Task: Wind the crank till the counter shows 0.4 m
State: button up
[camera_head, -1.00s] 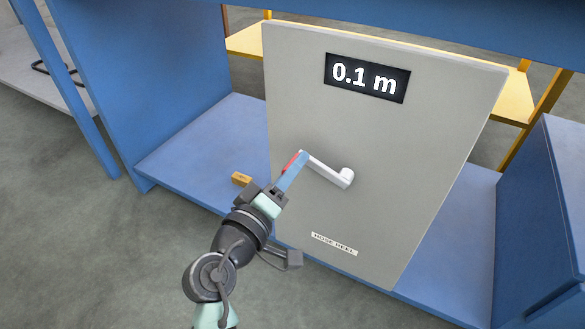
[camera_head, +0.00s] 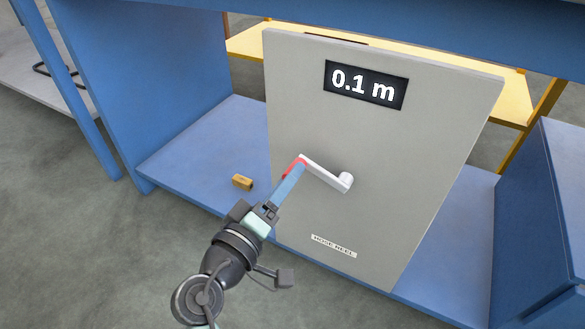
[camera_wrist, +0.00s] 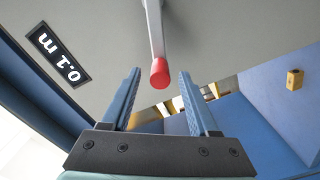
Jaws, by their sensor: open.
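The hose reel panel (camera_head: 395,180) is a grey upright board. Its counter (camera_head: 366,85) reads 0.1 m; it also shows tilted in the wrist view (camera_wrist: 59,55). The crank has a white arm (camera_head: 324,174) running from its round hub (camera_head: 346,181) up and left to a red handle (camera_head: 290,168). My gripper (camera_head: 296,171) is open, with its blue fingers reaching towards the handle. In the wrist view the red handle's end (camera_wrist: 160,73) shows between and beyond the fingertips. I cannot tell whether the fingers straddle or touch it.
The panel stands on a blue shelf (camera_head: 190,150) with blue side walls. A small yellow-brown block (camera_head: 242,182) lies on the shelf left of the panel. A yellow shelf (camera_head: 250,42) is behind. A blue cabinet (camera_head: 545,210) stands at the right.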

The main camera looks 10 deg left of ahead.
jog(key=p+v, duration=0.3)
jog(key=v, duration=0.7)
jog(key=shift+s+r, duration=0.1)
jog(key=w+d+r+m+t+y+p, duration=0.15)
jog(key=r+p, duration=0.25)
jog(key=r, duration=0.8)
jog(key=w+d+r+m+t+p, duration=0.1)
jog(key=w+d+r+m+p, duration=0.2)
jog(key=r, duration=0.8)
jog(key=w+d+r+m+t+y+p, duration=0.1)
jog(key=w+d+r+m+p, duration=0.2)
jog(key=r, duration=0.9)
jog(key=s+d+r+t+y+p, duration=0.1)
jog(key=s+d+r+t+p, duration=0.2)
jog(key=r, duration=0.7)
jog(key=s+r+t+y+p, duration=0.1)
jog(key=s+r+p, duration=0.1)
jog(key=s+r, duration=0.5)
jog(key=s+d+r+t+y+p, duration=0.1)
jog(key=s+d+r+t+p, duration=0.15)
jog(key=r, duration=0.95)
notch_tip(320, 180, up, 36)
jog(key=w+a+p, duration=0.1)
jog(key=p, duration=3.6)
jog(key=shift+a+m, duration=0.2)
jog(key=shift+m, duration=0.15)
jog(key=shift+w, duration=0.1)
